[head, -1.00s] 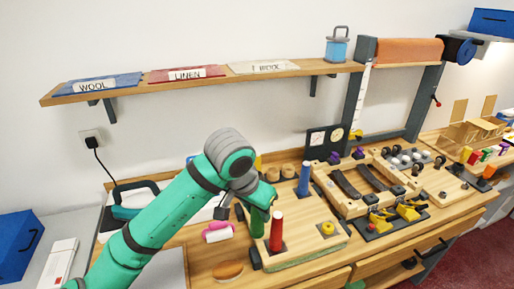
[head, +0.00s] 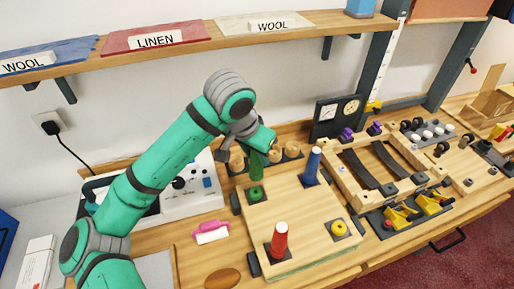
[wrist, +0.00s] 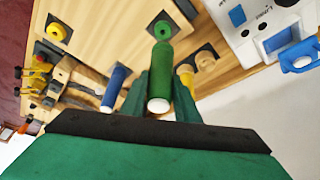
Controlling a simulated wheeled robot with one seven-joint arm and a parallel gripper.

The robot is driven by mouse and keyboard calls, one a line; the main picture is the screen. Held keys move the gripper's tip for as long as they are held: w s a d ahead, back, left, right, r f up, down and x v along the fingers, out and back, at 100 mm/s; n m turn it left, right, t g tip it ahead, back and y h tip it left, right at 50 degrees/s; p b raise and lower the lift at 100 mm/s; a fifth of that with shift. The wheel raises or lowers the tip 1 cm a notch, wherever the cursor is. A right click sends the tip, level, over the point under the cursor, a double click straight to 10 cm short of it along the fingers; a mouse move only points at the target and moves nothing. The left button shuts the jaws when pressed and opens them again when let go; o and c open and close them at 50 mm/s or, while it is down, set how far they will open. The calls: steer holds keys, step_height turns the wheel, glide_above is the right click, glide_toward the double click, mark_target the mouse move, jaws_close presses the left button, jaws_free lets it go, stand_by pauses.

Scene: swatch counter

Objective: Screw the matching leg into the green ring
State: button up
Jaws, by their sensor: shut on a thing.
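My gripper (head: 262,146) is shut on the green leg (head: 257,166), which stands roughly upright. The green ring (head: 256,194) lies on the wooden board just below the leg's lower end. In the wrist view, the green leg (wrist: 161,70) lies between the two fingers, its pale end near the camera and its far end in line with the green ring (wrist: 160,27). I cannot tell whether leg and ring touch. A red leg (head: 279,240) and a blue leg (head: 312,166) stand on the same board (head: 300,210), with a yellow ring (head: 339,228) at its right.
Several wooden spools (head: 274,155) stand behind the board. A white device with knobs (head: 188,185) is at left behind my arm. A wooden frame (head: 368,165) and yellow clamps (head: 400,217) are at right.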

mark_target(255, 172)
steer(key=f, duration=0.2)
steer(key=shift+s+a+f, duration=0.15)
steer(key=shift+s+f, duration=0.1)
steer(key=shift+f, duration=1.35)
steer(key=shift+w, duration=0.1)
steer(key=shift+r, duration=0.1)
steer(key=shift+a, duration=0.1)
stand_by(0.3)
steer(key=shift+f, duration=0.8)
stand_by(0.7)
